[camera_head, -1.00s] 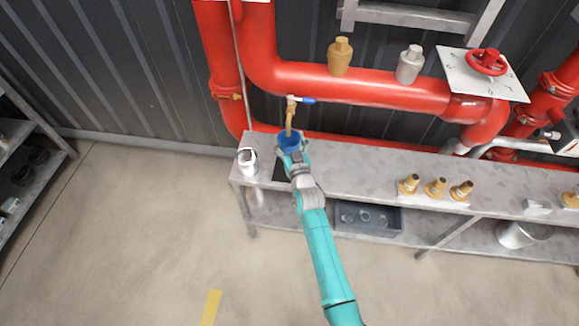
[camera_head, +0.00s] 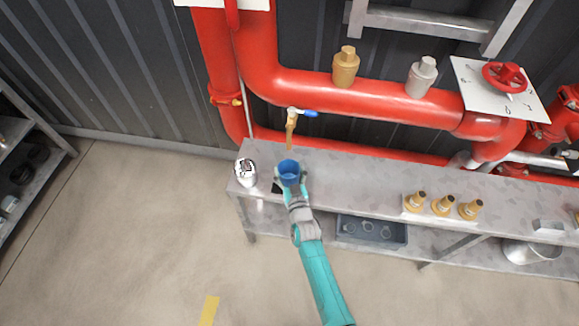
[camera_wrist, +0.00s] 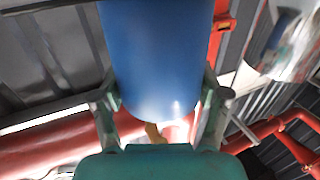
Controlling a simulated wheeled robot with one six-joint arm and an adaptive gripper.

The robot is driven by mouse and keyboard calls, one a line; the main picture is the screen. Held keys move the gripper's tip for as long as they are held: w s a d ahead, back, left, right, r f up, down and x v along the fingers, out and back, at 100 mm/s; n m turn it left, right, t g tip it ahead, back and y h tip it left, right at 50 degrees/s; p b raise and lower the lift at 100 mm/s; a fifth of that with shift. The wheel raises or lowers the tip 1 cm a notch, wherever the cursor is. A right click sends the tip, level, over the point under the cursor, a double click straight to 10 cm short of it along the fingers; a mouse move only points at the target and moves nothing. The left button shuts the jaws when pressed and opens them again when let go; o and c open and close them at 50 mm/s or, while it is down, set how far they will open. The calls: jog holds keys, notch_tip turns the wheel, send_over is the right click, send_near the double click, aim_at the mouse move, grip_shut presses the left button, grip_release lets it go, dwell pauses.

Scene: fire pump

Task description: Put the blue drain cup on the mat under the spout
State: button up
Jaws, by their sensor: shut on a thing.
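The blue drain cup (camera_head: 288,171) is held upright near the front left of the bench, and its open top shows. My gripper (camera_head: 291,184) is shut on it from the front. In the wrist view the cup (camera_wrist: 157,60) fills the upper middle, with a finger on each side. The brass spout (camera_head: 290,136) hangs behind the cup, its tip visibly apart from the rim in the picture. A dark corner of the mat (camera_head: 277,187) shows left of my gripper; the cup and gripper hide the rest. I cannot tell whether the cup touches the mat.
A silver can (camera_head: 245,173) stands close to the left of the cup. Several brass fittings (camera_head: 442,206) stand on the bench (camera_head: 350,180) to the right. A grey bin (camera_head: 372,233) sits on the lower shelf. Red pipes (camera_head: 350,92) run behind. A blue-handled valve (camera_head: 308,113) is above the spout.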

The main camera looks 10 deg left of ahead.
jog(key=shift+f, duration=0.1)
jog(key=o, duration=1.2)
jog(key=v, duration=1.2)
